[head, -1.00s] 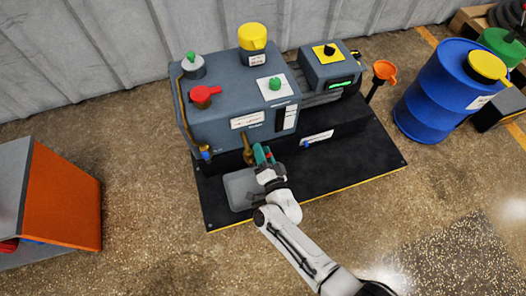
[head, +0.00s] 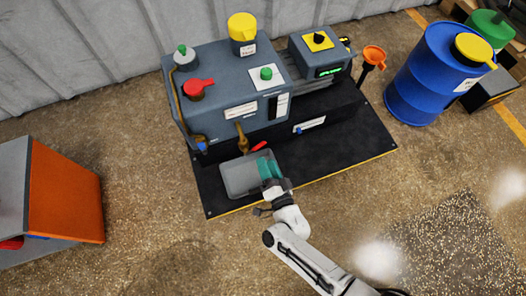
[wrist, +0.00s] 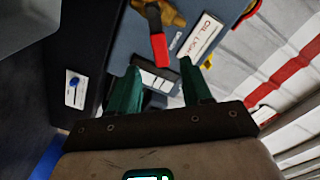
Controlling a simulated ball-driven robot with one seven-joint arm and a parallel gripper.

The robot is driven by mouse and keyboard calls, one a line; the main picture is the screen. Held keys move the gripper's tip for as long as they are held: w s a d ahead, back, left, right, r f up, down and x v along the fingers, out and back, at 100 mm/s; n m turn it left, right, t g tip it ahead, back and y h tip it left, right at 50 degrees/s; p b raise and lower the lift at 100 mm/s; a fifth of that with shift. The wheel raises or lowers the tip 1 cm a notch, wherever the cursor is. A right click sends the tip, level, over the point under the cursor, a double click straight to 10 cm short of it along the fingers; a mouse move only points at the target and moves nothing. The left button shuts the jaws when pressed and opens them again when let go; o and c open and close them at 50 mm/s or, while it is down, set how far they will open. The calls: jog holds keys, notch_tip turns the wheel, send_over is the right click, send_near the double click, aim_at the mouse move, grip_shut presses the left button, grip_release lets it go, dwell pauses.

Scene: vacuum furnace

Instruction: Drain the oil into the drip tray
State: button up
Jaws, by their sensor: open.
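The grey drip tray (head: 236,181) lies on the black base plate at the front of the pump. It looks empty of visible oil, though my gripper hides its right part. A brass drain valve (head: 242,139) sticks out of the pump front above the tray. Its red lever (head: 259,146) points out to the right, and in the wrist view the lever (wrist: 159,49) shows ahead of my fingers. My gripper (head: 268,167), with teal fingers, is open and empty over the tray's right side, apart from the lever. The fingers also show in the wrist view (wrist: 160,82).
The grey pump (head: 215,100) carries a red-handled cap, a yellow cap and a green knob. An orange funnel (head: 373,58) and a blue drum (head: 428,85) stand to the right. An orange-sided cabinet (head: 65,195) stands left. The base plate's front right is clear.

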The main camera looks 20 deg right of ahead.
jog(key=shift+s, duration=0.6)
